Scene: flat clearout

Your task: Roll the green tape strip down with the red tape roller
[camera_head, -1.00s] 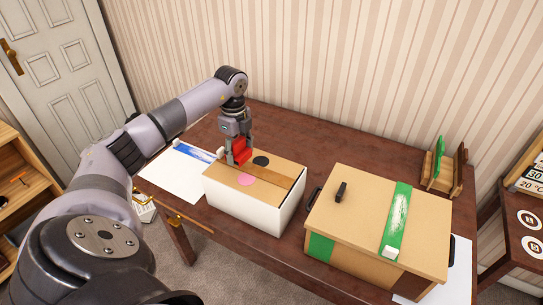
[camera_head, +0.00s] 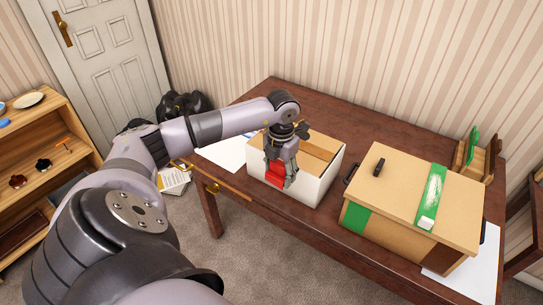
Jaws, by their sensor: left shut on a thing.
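My left gripper (camera_head: 283,182) is shut on the red tape roller (camera_head: 276,171). A green tape strip (camera_head: 436,184) runs across the top of the closed cardboard box (camera_head: 395,189) on the right. More green tape (camera_head: 355,218) shows on that box's left front side. My right gripper is out of view.
The white box (camera_head: 325,183) stands left of the cardboard box on the dark wooden table (camera_head: 302,239), a narrow gap between them. A black handle (camera_head: 379,167) sits on the cardboard box. A wooden holder (camera_head: 478,163) stands at the back right; white sheets lie at both ends.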

